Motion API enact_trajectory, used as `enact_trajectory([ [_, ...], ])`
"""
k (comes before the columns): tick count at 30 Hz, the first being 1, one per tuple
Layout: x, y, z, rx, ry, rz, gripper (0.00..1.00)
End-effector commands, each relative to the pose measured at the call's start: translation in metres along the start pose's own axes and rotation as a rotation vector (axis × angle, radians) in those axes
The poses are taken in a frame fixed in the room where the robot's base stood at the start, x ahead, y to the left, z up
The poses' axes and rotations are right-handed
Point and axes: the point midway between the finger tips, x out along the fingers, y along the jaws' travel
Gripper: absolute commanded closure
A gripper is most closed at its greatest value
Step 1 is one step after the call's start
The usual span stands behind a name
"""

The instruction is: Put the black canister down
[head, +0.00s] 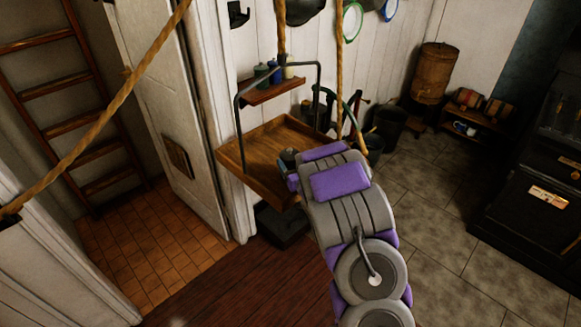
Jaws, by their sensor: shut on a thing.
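My arm reaches up and left from the bottom of the head view. My gripper (292,181) is at its far end, over the right part of a wooden tray shelf (262,142), mostly hidden by my own wrist. A small dark canister (288,155) shows just past the wrist, and my gripper is shut on it. Only its upper part is visible. I cannot tell whether its base touches the tray.
A small upper shelf (272,90) holds several small bottles above the tray. Metal rails and a hanging rope (341,75) frame the tray's side. Most of the tray's left and middle is bare. A dark bucket (388,124) stands behind on the right.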

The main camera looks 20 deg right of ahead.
Motion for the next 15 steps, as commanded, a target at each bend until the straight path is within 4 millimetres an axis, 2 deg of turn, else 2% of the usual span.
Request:
enact_trajectory([
  [2,-0.001,-0.004,0.009,-0.003,0.002,-0.001,0.75],
  [8,-0.001,-0.012,0.007,-0.011,0.004,-0.002,0.75],
  [9,-0.001,-0.013,0.007,-0.012,0.003,-0.002,0.25],
  [15,-0.001,-0.008,0.007,-0.007,0.004,-0.002,0.06],
])
